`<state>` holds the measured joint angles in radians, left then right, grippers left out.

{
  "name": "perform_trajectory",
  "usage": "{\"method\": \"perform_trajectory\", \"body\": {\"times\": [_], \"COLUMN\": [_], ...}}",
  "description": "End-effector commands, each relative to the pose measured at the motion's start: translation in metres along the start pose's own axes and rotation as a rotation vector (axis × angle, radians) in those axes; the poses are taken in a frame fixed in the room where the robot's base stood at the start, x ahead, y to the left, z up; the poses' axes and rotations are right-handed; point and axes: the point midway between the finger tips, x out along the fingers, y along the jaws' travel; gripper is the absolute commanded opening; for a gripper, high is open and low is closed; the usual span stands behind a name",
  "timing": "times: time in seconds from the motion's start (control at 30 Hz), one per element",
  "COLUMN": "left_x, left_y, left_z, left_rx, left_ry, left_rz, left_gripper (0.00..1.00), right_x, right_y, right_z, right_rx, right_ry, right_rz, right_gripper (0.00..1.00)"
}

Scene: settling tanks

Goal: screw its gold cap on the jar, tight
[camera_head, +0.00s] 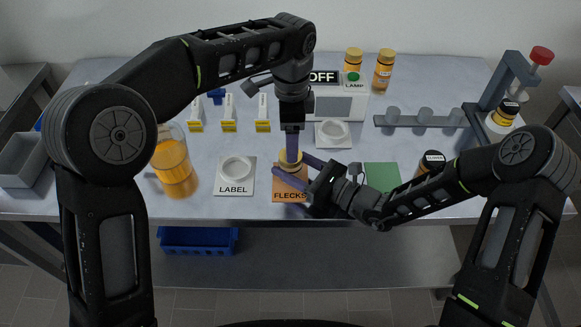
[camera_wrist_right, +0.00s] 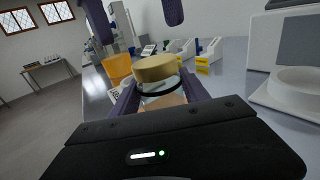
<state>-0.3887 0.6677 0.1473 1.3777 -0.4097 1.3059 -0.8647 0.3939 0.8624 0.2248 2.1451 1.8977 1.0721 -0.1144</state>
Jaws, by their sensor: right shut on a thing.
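The jar (camera_wrist_right: 163,101) is clear with a dark ring near its top and stands over the orange FLECKS mat (camera_head: 290,196). Its gold cap (camera_wrist_right: 155,69) sits on top; it also shows in the head view (camera_head: 289,158). I cannot tell how tight the cap is. My right gripper (camera_head: 300,180) is shut on the jar from the right, one purple finger on each side, below the cap. My left gripper (camera_head: 292,150) points down over the cap. In the right wrist view its two fingers (camera_wrist_right: 137,20) are wide apart above the cap, with nothing between them.
A white LABEL mat (camera_head: 233,189) with a round dish lies left of the jar. An amber jug (camera_head: 174,170) stands farther left. Behind are yellow-based holders (camera_head: 229,126), the lamp box (camera_head: 340,106) and another white dish (camera_head: 333,133). A green mat (camera_head: 381,176) lies right.

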Motion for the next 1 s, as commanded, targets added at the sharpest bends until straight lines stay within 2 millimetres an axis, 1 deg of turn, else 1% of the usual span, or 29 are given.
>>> {"method": "perform_trajectory", "body": {"times": [0.13,0.23,0.27,0.33,0.37,0.47,0.6,0.73,0.83,0.9,1.0], "left_x": [-0.005,-0.007,-0.008,-0.011,-0.012,-0.019,-0.029,-0.034,-0.035,-0.035,-0.035], "left_y": [0.007,0.009,0.009,0.01,0.009,0.008,0.003,-0.003,-0.003,-0.001,-0.001], "left_z": [-0.015,-0.021,-0.022,-0.022,-0.021,-0.017,-0.007,0.004,0.004,0.002,0.001], "left_rx": [0.033,0.044,0.039,-0.034,-0.091,-0.371,-0.809,-1.168,-1.357,-1.44,-1.507], "left_ry": [-0.004,-0.036,-0.045,-0.061,-0.066,-0.068,-0.044,-0.018,-0.002,0.003,0.002], "left_rz": [-0.013,-0.034,-0.039,-0.045,-0.049,-0.059,-0.06,-0.04,-0.014,-0.002,0.001], "left_gripper": [0.68,0.68,0.68,0.68,0.68,0.68,0.68,0.68,0.68,0.68,0.68], "right_x": [0.0,0.0,0.0,0.0,0.0,0.0,0.0,0.0,0.0,0.0,0.0], "right_y": [0.0,0.0,0.0,0.0,0.0,0.0,0.0,0.0,0.0,0.0,0.0], "right_z": [0.0,0.0,0.0,0.0,0.0,0.0,0.0,0.0,0.0,0.0,0.0], "right_rx": [0.0,0.0,0.0,0.0,0.0,0.0,0.0,0.0,0.0,0.0,0.0], "right_ry": [0.0,0.0,0.0,0.0,0.0,0.0,0.0,0.0,0.0,0.0,0.0], "right_rz": [0.0,0.0,0.0,0.0,0.0,0.0,0.0,0.0,0.0,0.0,0.0], "right_gripper": [0.0,0.0,0.0,0.0,0.0,0.0,0.0,0.0,0.0,0.0,0.0]}}
